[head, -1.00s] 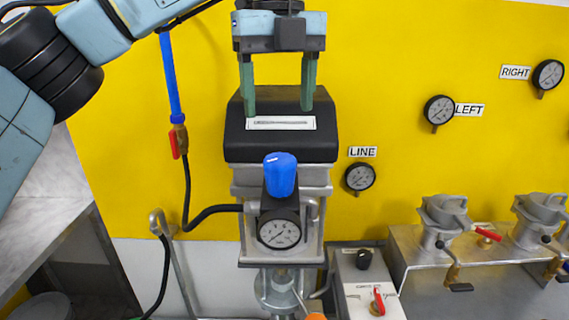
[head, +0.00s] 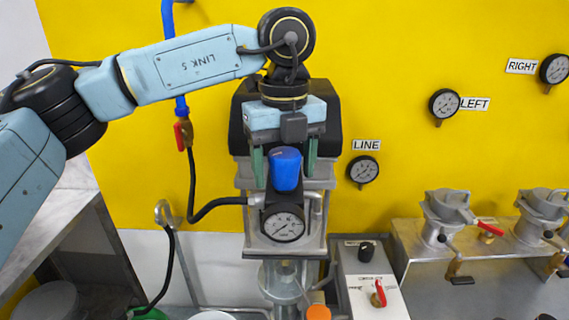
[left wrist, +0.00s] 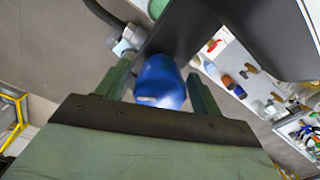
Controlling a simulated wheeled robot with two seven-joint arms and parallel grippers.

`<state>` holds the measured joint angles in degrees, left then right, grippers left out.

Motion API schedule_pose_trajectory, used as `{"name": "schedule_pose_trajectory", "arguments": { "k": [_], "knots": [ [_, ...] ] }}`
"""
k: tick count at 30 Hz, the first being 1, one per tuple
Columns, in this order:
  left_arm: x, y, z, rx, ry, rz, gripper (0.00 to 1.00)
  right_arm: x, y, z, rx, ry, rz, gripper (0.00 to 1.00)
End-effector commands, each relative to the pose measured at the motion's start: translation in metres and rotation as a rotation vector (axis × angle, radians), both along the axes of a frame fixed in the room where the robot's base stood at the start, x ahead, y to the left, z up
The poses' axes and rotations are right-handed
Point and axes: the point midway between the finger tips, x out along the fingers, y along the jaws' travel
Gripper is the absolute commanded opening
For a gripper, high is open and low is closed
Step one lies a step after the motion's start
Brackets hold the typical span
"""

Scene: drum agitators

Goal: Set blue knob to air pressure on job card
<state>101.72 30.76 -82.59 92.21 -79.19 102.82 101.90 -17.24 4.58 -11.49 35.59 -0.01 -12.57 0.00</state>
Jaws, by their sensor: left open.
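The blue knob (head: 285,168) stands upright on top of the regulator, above its round pressure gauge (head: 283,225). The gauge's fine scale is too small to read. My left gripper (head: 284,178) is open, pointing down, with one green finger on each side of the knob. In the left wrist view the knob (left wrist: 160,82) sits between the two open fingers (left wrist: 160,88), with a gap visible on both sides. No job card can be made out. My right gripper is not in view.
A black-topped housing (head: 328,110) stands close behind the gripper. A black hose (head: 215,203) joins the regulator from the left. A control box with a red switch (head: 378,295) is at lower right. LINE gauge (head: 363,170) hangs on the yellow wall.

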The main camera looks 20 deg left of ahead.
Motion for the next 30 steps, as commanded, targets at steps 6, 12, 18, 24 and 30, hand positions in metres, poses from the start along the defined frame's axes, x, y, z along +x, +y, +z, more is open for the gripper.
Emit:
{"name": "schedule_pose_trajectory", "arguments": {
  "k": [6,12,18,24,30],
  "knots": [
    [0.0,0.0,0.0,0.001,0.001,0.0,0.45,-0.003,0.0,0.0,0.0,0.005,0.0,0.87],
    [0.0,0.0,0.0,0.001,0.001,-0.001,0.24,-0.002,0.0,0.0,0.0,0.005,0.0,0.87],
    [0.0,0.0,0.0,0.001,0.001,-0.022,0.24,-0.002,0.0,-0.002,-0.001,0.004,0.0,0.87],
    [0.0,0.0,0.0,-0.001,0.001,-0.107,0.24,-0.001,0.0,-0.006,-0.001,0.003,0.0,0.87],
    [0.0,-0.001,-0.001,-0.001,0.0,-0.264,0.24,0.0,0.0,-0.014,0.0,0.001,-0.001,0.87]
  ]
}}
